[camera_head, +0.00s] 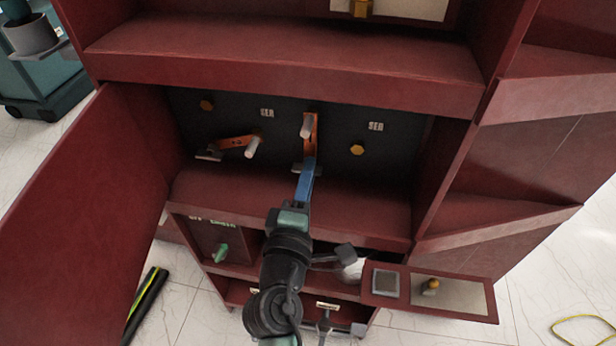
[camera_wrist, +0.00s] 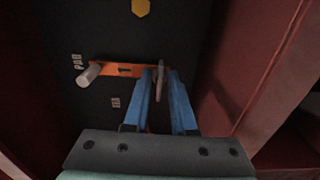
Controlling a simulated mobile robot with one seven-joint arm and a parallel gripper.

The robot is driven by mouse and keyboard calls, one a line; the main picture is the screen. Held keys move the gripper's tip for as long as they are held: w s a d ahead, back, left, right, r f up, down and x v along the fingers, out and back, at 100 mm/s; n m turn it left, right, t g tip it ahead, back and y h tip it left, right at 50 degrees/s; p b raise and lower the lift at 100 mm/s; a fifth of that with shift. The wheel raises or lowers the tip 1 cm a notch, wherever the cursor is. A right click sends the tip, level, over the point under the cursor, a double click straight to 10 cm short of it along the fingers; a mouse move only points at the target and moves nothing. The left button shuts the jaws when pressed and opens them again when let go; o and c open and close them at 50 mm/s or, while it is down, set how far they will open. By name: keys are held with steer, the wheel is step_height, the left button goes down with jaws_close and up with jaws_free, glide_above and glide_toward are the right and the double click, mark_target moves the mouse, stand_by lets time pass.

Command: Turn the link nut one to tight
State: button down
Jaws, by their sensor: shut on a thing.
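Two orange links are on the dark back panel of the red cabinet in the head view. The right link (camera_head: 311,135) stands upright with a pale peg (camera_head: 306,126) near its top. The left link (camera_head: 233,143) lies nearly level, with a pale peg and a grey wing nut (camera_head: 208,154). My gripper (camera_head: 305,172) has its blue fingers at the lower end of the right link. In the wrist view my gripper (camera_wrist: 164,80) is shut on a thin grey link nut (camera_wrist: 161,82) at the end of the orange link (camera_wrist: 118,70). I cannot tell how tight the nut is.
Yellow hexagonal knobs (camera_head: 357,150) and small labels are on the panel. The open door (camera_head: 75,220) is on the left. A red shelf (camera_head: 370,205) lies below the panel. A green handle (camera_head: 221,252) and a pull-out tray (camera_head: 462,308) are lower down.

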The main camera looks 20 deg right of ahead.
stand_by(0.4)
steer(key=c, duration=1)
jaws_free()
steer(key=v, duration=1.3)
